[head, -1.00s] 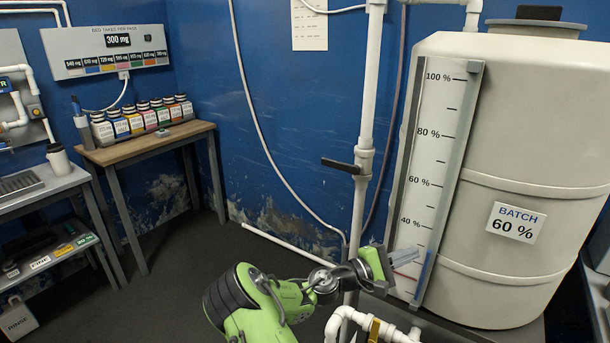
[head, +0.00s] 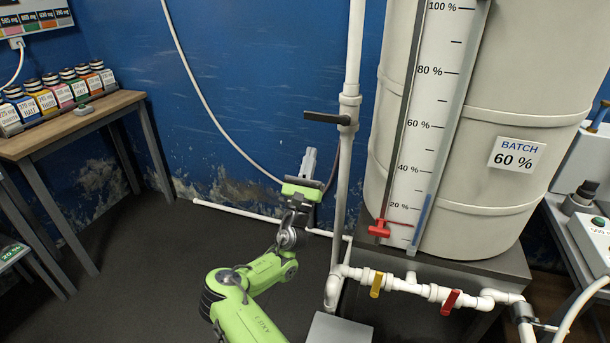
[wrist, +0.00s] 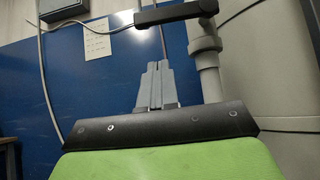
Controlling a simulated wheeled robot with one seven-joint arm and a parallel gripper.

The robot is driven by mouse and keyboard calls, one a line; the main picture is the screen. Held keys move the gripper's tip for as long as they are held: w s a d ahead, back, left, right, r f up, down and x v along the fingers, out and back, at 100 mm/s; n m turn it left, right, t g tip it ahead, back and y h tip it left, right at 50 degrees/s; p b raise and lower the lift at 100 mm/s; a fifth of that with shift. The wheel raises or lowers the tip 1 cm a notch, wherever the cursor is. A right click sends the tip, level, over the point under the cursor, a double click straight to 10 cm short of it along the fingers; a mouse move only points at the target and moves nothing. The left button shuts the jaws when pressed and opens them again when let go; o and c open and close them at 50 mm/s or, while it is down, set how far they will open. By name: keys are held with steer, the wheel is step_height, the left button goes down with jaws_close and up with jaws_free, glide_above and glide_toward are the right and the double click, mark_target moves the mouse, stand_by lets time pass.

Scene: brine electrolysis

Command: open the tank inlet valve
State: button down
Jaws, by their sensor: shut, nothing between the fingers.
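A black lever handle (head: 328,118) sits on a fitting of the white vertical pipe (head: 345,180) left of the tank (head: 500,75). It lies level, across the pipe, pointing left; no label on it is visible. My gripper (head: 309,155) points up, shut and empty, below the lever in the head view and apart from it. In the wrist view the shut fingers (wrist: 156,66) point up, with the black lever (wrist: 178,14) above them and the pipe (wrist: 207,70) to their right.
A yellow handle (head: 376,285) and a red handle (head: 450,302) sit on the low white pipes. A red pointer (head: 379,229) marks the tank gauge (head: 432,120). A table with bottles (head: 60,138) stands at left. A loose hose (head: 205,95) hangs on the blue wall.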

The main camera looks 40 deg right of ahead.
mark_target(316, 120)
step_height(316, 120, up, 6)
steer(key=d, duration=0.1)
steer(key=shift+w+d+b, duration=0.3)
steer(key=shift+w+d, duration=0.1)
steer(key=shift+m+g, duration=0.3)
steer(key=shift+g, duration=0.1)
steer(key=shift+w+a+r+m+g+h, duration=0.1)
steer(key=shift+r+m+g+h, duration=0.1)
steer(key=shift+m+g+h, duration=0.3)
